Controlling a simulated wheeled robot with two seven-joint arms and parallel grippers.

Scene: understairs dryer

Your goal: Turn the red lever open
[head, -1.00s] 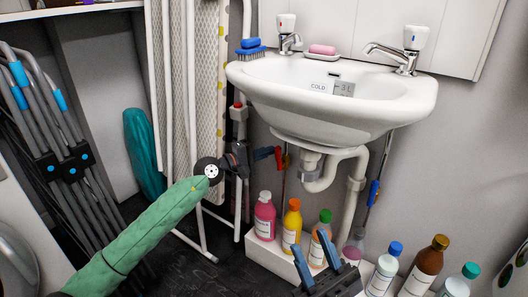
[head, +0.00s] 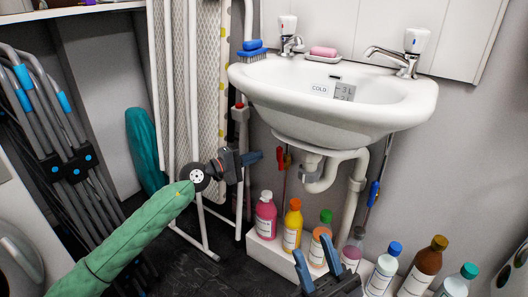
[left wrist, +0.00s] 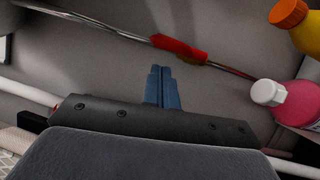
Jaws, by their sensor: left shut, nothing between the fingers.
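The red lever (head: 288,160) is on the thin pipe under the left side of the sink. It points down, roughly along the pipe. In the left wrist view the red lever (left wrist: 178,47) also lies nearly in line with the thin metal pipe. My left gripper (head: 256,156) is shut and empty, just left of the lever, with a visible gap. Its blue fingertips (left wrist: 162,76) show close together in the left wrist view, below the lever. My right gripper (head: 314,262) is open and empty low in the head view, in front of the bottles.
A blue lever (head: 374,191) is on the right pipe. The white sink (head: 330,110) overhangs the pipes. Several bottles, including a pink one (head: 265,215), stand on a white ledge below. A folded ironing board (head: 205,80) and a ladder (head: 70,160) stand at left.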

